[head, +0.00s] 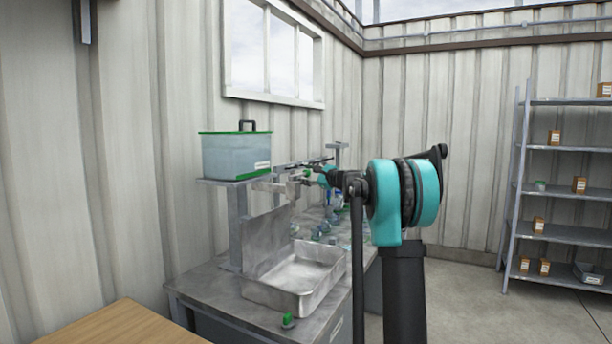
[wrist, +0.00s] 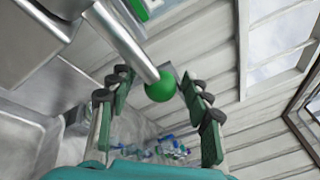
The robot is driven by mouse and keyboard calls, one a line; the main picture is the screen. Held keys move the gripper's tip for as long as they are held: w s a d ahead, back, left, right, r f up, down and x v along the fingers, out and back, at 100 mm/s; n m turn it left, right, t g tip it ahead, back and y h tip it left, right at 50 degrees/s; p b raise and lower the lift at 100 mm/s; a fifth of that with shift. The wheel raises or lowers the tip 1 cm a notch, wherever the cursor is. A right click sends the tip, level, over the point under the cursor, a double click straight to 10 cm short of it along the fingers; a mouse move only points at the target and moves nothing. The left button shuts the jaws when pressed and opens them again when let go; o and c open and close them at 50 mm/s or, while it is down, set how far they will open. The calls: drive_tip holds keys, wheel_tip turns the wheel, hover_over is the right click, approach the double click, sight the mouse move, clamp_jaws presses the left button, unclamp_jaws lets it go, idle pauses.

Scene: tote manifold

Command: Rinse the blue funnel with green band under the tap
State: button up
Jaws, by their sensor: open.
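My gripper (wrist: 157,84) is open, with its fingers on either side of a green ball knob (wrist: 161,88) at the end of a metal rod (wrist: 124,42). The rod looks like the tap's lever; I cannot tell whether the fingers touch the knob. In the head view my gripper (head: 303,173) is beside the metal tap fittings, right of the tote, and small. Several small blue and green items (head: 325,228) lie on the bench behind the basin; they also show in the wrist view (wrist: 165,149). I cannot single out the blue funnel with green band among them.
A metal basin (head: 291,299) sits on the grey bench (head: 205,283). A green-lidded tote (head: 235,155) stands on a raised shelf above. A small green item (head: 287,320) is at the bench's front. A wooden surface (head: 120,328) is nearest; shelving (head: 560,185) stands right.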

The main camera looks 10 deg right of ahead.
drive_tip(key=shift+c, duration=0.2)
clamp_jaws()
idle(0.4)
drive_tip(key=shift+s+d+m+t+h, duration=0.4)
drive_tip(key=shift+m+h, duration=0.15)
drive_tip(key=shift+h, duration=0.25)
drive_tip(key=shift+s+d+m+t+h, duration=0.35)
drive_tip(key=shift+m+h, duration=0.25)
drive_tip(key=shift+h, duration=0.2)
drive_tip(key=shift+s+d+m+t+h, duration=0.3)
drive_tip(key=shift+d+m+t+h, duration=0.2)
drive_tip(key=shift+h, duration=0.3)
drive_tip(key=shift+a, duration=0.1)
drive_tip(key=shift+o, duration=0.2)
unclamp_jaws()
drive_tip(key=shift+s, duration=0.1)
